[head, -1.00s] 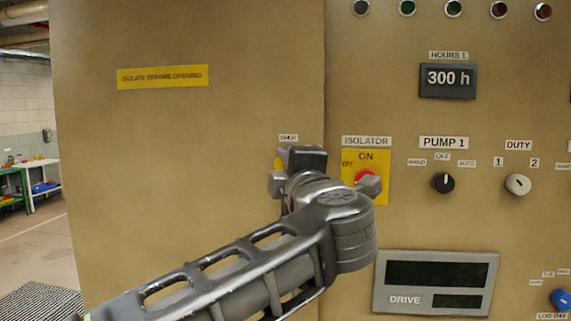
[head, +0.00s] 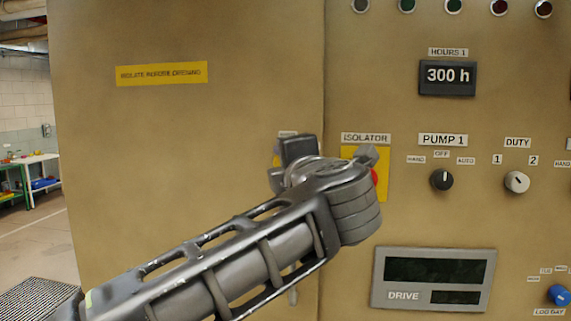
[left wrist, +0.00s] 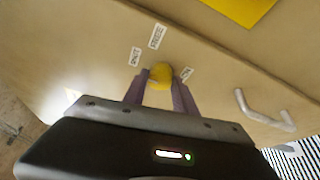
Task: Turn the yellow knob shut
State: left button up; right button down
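The yellow knob (left wrist: 161,74) sits on the tan cabinet face, between the two purple-grey fingers of my left gripper (left wrist: 162,92) in the left wrist view. The fingers flank it closely and appear closed on its sides. Small white labels (left wrist: 157,36) surround the knob; their words are hard to read. In the head view my left gripper (head: 279,165) is at the cabinet, left of the isolator, and the wrist hides nearly all of the knob. My right gripper is in neither view.
The isolator's yellow plate (head: 380,190) and red switch (head: 375,177) are partly hidden just right of my wrist. The black pump switch (head: 441,180) and drive display (head: 434,279) are farther right. A pale handle (left wrist: 264,112) projects from the cabinet in the left wrist view.

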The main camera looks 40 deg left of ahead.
pick_arm(q)
jog(key=o, duration=0.4)
jog(key=b+v, duration=0.1)
jog(key=v, duration=0.6)
jog(key=shift+s+d, duration=0.25)
jog(key=shift+d, duration=0.05)
dwell(0.4)
